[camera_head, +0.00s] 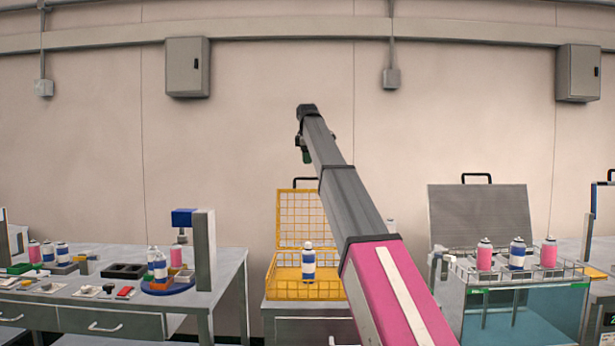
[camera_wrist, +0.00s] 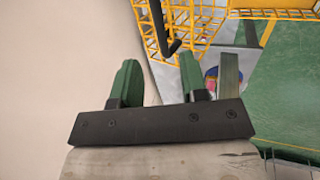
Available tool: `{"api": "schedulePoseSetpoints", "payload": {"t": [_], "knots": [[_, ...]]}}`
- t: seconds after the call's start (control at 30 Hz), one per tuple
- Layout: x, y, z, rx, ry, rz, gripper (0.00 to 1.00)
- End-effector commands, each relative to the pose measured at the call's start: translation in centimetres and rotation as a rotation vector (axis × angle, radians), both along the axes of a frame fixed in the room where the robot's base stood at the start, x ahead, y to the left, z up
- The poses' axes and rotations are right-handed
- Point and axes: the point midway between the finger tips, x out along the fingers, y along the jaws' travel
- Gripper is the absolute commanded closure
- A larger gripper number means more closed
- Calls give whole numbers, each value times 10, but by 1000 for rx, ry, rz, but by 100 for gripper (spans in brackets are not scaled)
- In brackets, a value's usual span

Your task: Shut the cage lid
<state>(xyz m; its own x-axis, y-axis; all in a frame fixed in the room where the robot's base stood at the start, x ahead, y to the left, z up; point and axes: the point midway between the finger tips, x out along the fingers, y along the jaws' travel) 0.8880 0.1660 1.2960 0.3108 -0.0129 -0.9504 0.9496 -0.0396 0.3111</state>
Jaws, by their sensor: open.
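The yellow wire cage (camera_head: 305,290) stands on a grey cabinet in the middle of the head view. Its mesh lid (camera_head: 300,218) is open and stands upright at the back, with a black handle (camera_head: 308,180) on its top edge. A white and blue can (camera_head: 308,262) stands in the cage. My gripper (camera_head: 306,156) is in the air, above the lid's handle in the picture. In the wrist view its green fingers (camera_wrist: 163,80) are apart and empty. The lid (camera_wrist: 190,22) and its dark handle (camera_wrist: 160,30) show just beyond the fingertips, with no contact visible.
At left is a bench (camera_head: 225,262) with a blue-headed press (camera_head: 184,217), cans and small parts. At right is a water tank (camera_head: 520,310) with pink and blue cans in a rack and a raised grey lid (camera_head: 478,215). The wall behind is clear around my gripper.

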Motion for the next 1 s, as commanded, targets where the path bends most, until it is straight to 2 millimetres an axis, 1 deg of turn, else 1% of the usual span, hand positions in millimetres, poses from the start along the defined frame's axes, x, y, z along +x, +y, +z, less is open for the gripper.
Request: {"api": "schedulePoseSetpoints", "payload": {"t": [0.03, 0.1, 0.3, 0.4, 0.6, 0.87, 0.9, 0.97, 1.0], "knots": [[2, 0, -11, 0, 2, 0, 60], [7, 0, -24, 0, 1, 0, 60], [17, -1, -53, 0, 1, 1, 60], [20, -1, -63, 0, 1, 1, 60], [23, -1, -72, 1, 0, 1, 60], [24, -1, -73, 1, 0, 1, 60], [24, -1, -73, 1, 0, 1, 73], [24, -1, -73, 1, 0, 1, 92], [24, -1, -73, 1, 0, 1, 100]]}}
